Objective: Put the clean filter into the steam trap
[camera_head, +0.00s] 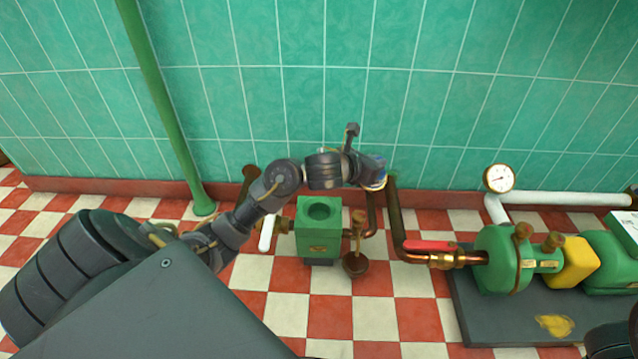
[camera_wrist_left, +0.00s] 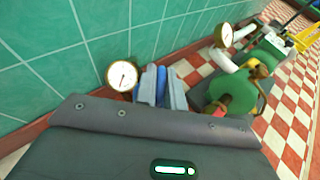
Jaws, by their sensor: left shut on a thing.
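The green steam trap (camera_head: 306,242) stands on the floor near the wall, with a round open hole in its top. My left gripper (camera_head: 379,182) is behind it and to its right, close to the wall, apart from the trap's opening. In the left wrist view the left gripper (camera_wrist_left: 160,86) is shut on a narrow blue thing (camera_wrist_left: 162,84). Most of the blue thing is hidden between the fingers, so I cannot tell what it is. I cannot make out a clean filter in either view. My right gripper is not in view.
A white lever (camera_head: 267,234) is left of the trap, a red lever (camera_head: 430,246) right. A gauge (camera_wrist_left: 121,75) is beside my left fingers. A green pump (camera_head: 495,258) stands on a dark base at right. A green pipe (camera_head: 165,100) rises at left. The checkered floor in front is clear.

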